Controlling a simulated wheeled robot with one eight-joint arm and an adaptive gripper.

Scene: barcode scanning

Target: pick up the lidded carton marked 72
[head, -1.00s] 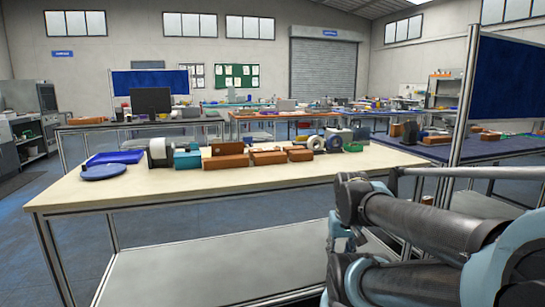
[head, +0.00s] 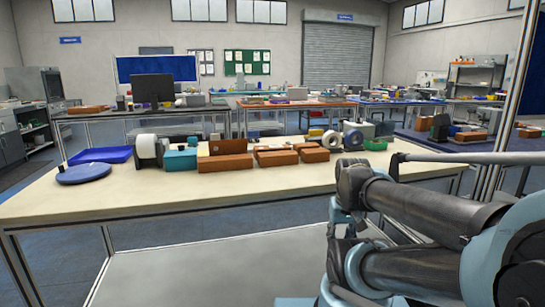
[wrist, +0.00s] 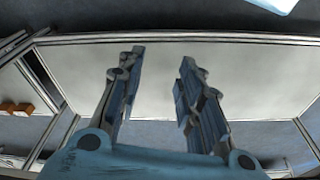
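Several brown cartons stand in a group on the near workbench in the head view. One carton (head: 225,162) at the group's left has a raised flap or lid standing behind it. Another carton (head: 277,157) lies to its right, and a third carton (head: 314,153) is at the right end. No number can be read on any of them, so I cannot tell which is marked 72. My gripper (wrist: 158,60) is open and empty in the wrist view, with a pale flat surface beyond its fingers. My arm is at the right of the head view, apart from the cartons.
The near workbench (head: 180,205) has a bare front half. A blue tray (head: 98,155), a blue disc (head: 83,173), a tape roll (head: 147,147) and a teal box (head: 180,158) stand left of the cartons. Tape rolls (head: 353,139) stand at the right. A frame post (head: 508,100) rises at the right.

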